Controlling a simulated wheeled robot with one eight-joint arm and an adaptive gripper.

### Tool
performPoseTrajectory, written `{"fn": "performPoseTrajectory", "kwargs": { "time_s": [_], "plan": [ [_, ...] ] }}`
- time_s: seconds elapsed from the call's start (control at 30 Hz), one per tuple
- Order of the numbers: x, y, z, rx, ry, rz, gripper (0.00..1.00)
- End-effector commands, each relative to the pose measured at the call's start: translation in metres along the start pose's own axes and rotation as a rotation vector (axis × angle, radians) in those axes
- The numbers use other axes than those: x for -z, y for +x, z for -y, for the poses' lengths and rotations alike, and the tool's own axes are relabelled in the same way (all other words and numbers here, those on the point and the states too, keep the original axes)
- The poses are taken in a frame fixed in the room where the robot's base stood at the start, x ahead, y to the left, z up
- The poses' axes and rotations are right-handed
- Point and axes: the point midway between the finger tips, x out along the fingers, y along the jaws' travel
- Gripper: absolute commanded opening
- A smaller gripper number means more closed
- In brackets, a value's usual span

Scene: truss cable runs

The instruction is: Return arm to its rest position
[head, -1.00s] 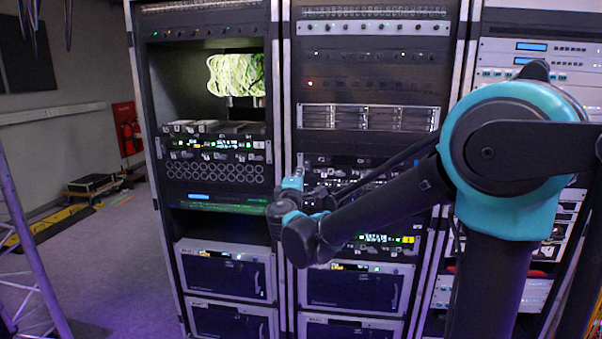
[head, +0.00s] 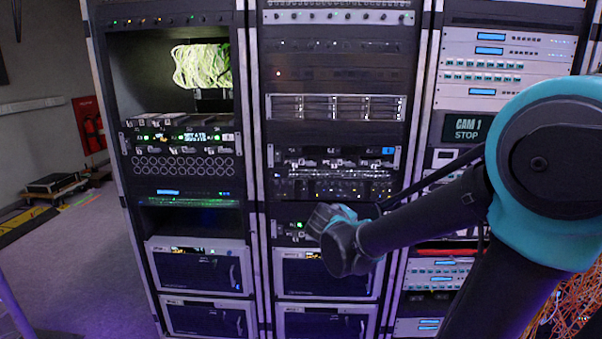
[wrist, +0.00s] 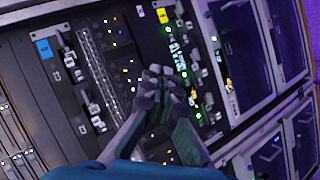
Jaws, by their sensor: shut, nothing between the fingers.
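My arm (head: 430,222) is black with teal joints and reaches from the right side of the head view toward the middle equipment rack. Its wrist end is bent in front of the lower part of that rack, and the gripper's fingers are hidden there behind my own links. In the wrist view my gripper (wrist: 165,88) shows with its fingertips together and nothing between them. The fingers are in front of the rack's panels; I cannot tell the exact gap, and no contact is clear.
The middle rack (head: 335,60) holds panels and a silver drive unit (head: 335,107). The left rack has an open bay with pale green cables (head: 200,66). A right rack shows a CAM 1 STOP sign (head: 474,128). Orange cables (head: 570,310) lie lower right.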

Motion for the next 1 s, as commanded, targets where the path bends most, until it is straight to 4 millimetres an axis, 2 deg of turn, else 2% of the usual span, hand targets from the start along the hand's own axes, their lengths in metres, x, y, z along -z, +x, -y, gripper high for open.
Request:
{"fn": "performPoseTrajectory", "kwargs": {
  "time_s": [0.03, 0.1, 0.2, 0.3, 0.4, 0.5, 0.6, 1.0],
  "plan": [
    [-0.036, 0.003, 0.008, 0.055, 0.066, 0.064, 0.00],
    [-0.081, 0.001, 0.026, 0.147, 0.166, 0.147, 0.00],
    [-0.135, -0.010, 0.058, 0.280, 0.316, 0.252, 0.00],
    [-0.175, -0.028, 0.091, 0.409, 0.461, 0.337, 0.00],
    [-0.199, -0.048, 0.121, 0.521, 0.588, 0.394, 0.00],
    [-0.210, -0.064, 0.142, 0.604, 0.681, 0.425, 0.00],
    [-0.214, -0.075, 0.154, 0.653, 0.735, 0.438, 0.00],
    [-0.214, -0.079, 0.159, 0.677, 0.758, 0.443, 0.00]
  ]
}}
